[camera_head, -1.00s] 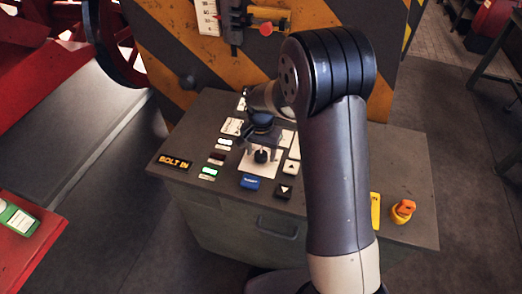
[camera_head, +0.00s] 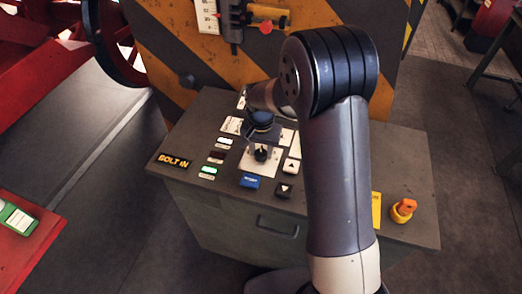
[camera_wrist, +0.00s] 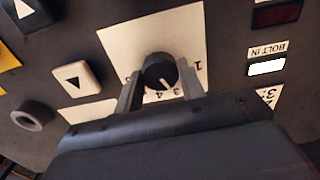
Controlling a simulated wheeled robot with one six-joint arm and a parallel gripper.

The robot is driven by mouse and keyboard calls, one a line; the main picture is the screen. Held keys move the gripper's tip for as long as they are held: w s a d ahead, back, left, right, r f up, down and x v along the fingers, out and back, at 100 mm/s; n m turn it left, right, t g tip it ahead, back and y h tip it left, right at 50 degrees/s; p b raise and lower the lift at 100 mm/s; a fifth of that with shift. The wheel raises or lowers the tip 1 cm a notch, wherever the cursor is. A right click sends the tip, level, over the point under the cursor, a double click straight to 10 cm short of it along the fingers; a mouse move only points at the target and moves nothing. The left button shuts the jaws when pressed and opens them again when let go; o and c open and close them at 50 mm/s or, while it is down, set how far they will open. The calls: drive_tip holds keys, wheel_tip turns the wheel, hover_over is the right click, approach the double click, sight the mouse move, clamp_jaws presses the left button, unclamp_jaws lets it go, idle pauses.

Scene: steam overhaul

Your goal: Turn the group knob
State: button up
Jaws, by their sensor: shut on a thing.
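The group knob (camera_wrist: 159,72) is a round black dial with a pale pointer line, on a white plate (camera_wrist: 128,42) with printed numbers. In the wrist view the pointer lies toward the printed 3 and 4. My gripper (camera_wrist: 158,82) has its two fingers on either side of the knob, shut on it. In the head view the knob (camera_head: 261,154) shows as a small black dial on the console top, with my gripper (camera_head: 262,138) over it. My forearm hides part of the console to the right.
A striped panel (camera_head: 190,40) rises behind.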

sight(261, 152)
drive_tip(key=shift+n+b, duration=0.7)
drive_tip(key=shift+n, duration=1.5)
drive_tip(key=o, duration=1)
drive_tip(key=shift+r, duration=0.15)
wheel_tip(261, 152, up, 11)
drive_tip(key=shift+f+b, duration=0.2)
drive_tip(key=shift+b, duration=0.35)
